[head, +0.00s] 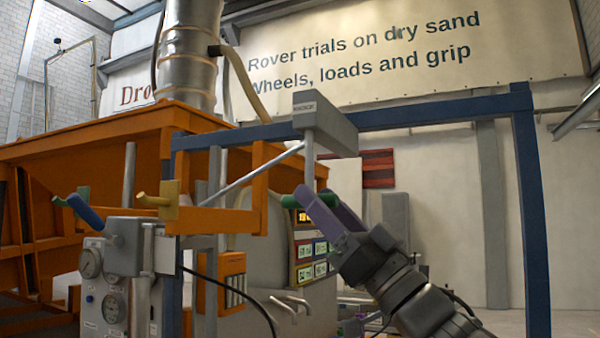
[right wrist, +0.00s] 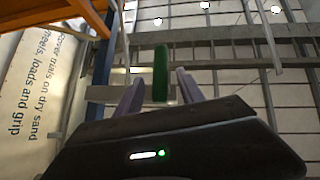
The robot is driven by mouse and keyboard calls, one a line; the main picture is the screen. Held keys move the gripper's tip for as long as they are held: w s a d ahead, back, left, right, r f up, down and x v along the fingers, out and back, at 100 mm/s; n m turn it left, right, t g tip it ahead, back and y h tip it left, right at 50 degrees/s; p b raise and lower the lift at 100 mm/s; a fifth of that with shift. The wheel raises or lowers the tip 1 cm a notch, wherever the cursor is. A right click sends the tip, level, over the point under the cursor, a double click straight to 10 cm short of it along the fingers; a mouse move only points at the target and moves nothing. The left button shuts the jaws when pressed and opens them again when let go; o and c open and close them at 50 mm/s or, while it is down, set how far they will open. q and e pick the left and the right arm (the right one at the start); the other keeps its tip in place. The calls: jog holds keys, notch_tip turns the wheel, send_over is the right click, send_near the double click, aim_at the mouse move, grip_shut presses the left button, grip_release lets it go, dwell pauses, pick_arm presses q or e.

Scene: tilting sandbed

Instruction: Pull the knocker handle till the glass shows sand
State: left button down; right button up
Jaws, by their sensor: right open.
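A green handle (head: 294,202) hangs at the end of a grey rod under a grey box (head: 325,120) with a small label, fixed to the blue frame. My right gripper (head: 316,194) is open and reaches up from the lower right, its purple fingers at the handle. In the right wrist view the green handle (right wrist: 161,72) stands between the two open fingers (right wrist: 160,84), with a visible gap on each side. I cannot make out a sight glass or sand for certain. My left gripper is not in view.
A blue frame (head: 440,110) spans overhead, with a post (head: 532,220) at the right. An orange hopper (head: 90,140) stands left. The room right of my arm looks clear.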

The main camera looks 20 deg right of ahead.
jog(key=shift+h, duration=0.3)
jog(key=p+x, duration=0.2)
jog(key=x, duration=0.4)
jog(key=shift+s+p, duration=0.1)
jog(key=shift+p, duration=0.2)
jog(key=shift+c, duration=0.5)
grip_shut()
jog(key=shift+d, duration=0.1)
